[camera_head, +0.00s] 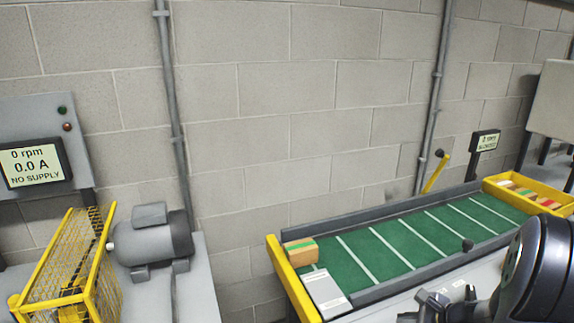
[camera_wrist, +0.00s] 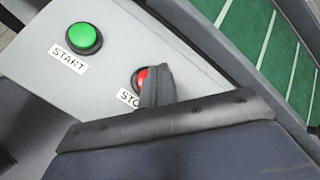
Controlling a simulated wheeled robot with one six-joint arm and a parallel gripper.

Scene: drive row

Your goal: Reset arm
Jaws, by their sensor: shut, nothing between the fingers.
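My arm enters at the lower right of the head view. My gripper (camera_head: 432,306) is low over the grey panel beside the green conveyor. In the wrist view my gripper (camera_wrist: 158,75) is shut and empty, with its fingertips in front of the red STOP button (camera_wrist: 140,80), partly hiding it and its label. I cannot tell whether the fingers touch the button. The green START button (camera_wrist: 85,38) is to the left, clear of the gripper.
The green conveyor (camera_head: 405,243) carries a cardboard box (camera_head: 300,251) at its left end. A yellow tray (camera_head: 497,190) with several blocks is at the far right end. A yellow-handled lever (camera_head: 436,172) stands behind the belt. A grey motor (camera_head: 150,243) and yellow cage (camera_head: 62,255) are at left, by a display reading NO SUPPLY (camera_head: 35,164).

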